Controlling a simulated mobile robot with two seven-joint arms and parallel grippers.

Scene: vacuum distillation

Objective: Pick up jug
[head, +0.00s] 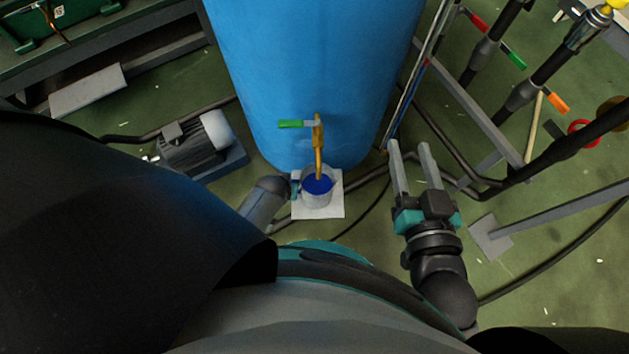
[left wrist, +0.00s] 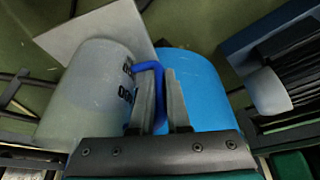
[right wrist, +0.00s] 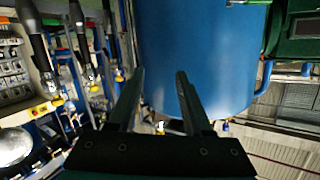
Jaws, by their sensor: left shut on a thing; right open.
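The jug (head: 327,199) is pale and translucent, with blue liquid inside. It stands upright on a white pad (head: 322,213) under the brass tap (head: 318,145) of the blue tank. In the left wrist view the jug (left wrist: 90,88) shows dark volume marks and a blue handle (left wrist: 150,67). My left gripper (left wrist: 160,82) is shut on that handle. In the head view, my left arm reaches the jug's left side, and most of the gripper is hidden. My right gripper (head: 409,148) is open and empty, to the right of the tank's base.
The large blue tank (head: 315,70) stands directly behind the jug. The tap has a green lever (head: 291,124). A motor (head: 200,140) sits on the floor at left. Pipes and grey frame bars (head: 480,110) crowd the right. Some green floor is clear between the pad and my right gripper.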

